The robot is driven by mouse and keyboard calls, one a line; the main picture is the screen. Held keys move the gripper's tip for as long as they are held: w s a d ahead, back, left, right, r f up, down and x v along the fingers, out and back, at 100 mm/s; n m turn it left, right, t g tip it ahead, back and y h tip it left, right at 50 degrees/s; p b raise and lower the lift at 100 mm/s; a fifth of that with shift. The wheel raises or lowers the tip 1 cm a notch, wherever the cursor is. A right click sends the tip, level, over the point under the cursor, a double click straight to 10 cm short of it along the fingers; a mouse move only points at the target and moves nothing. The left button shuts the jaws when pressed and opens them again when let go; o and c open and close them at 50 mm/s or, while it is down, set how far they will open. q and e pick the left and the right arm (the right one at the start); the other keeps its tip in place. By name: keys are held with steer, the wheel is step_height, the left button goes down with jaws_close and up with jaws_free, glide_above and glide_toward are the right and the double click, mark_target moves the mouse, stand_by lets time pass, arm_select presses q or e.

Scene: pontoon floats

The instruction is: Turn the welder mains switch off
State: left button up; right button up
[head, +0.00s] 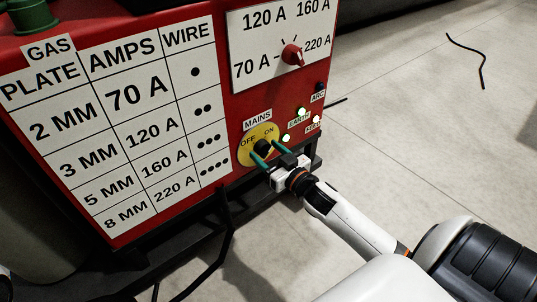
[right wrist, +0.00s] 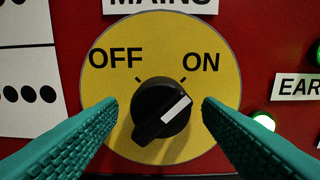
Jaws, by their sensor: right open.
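The welder mains switch is a black round knob (right wrist: 160,108) on a yellow disc (right wrist: 100,85) marked OFF at left and ON at right. Its white pointer line slants up to the right, toward ON. In the head view the yellow disc (head: 246,155) sits low on the red welder panel (head: 228,130), under the MAINS label. My right gripper (head: 268,153) is open in front of the knob. In the right wrist view its teal fingers stand left and right of the knob, with gaps on both sides. My left gripper is not in view.
Green lamps (head: 286,138) are lit right of the switch. A red current selector knob (head: 292,54) is above, on a white scale plate. A plate-and-amps chart (head: 125,120) fills the panel's left. Dark cables (head: 215,260) hang below. Concrete floor (head: 420,130) is open at right.

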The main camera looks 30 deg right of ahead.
steer(key=c, duration=1)
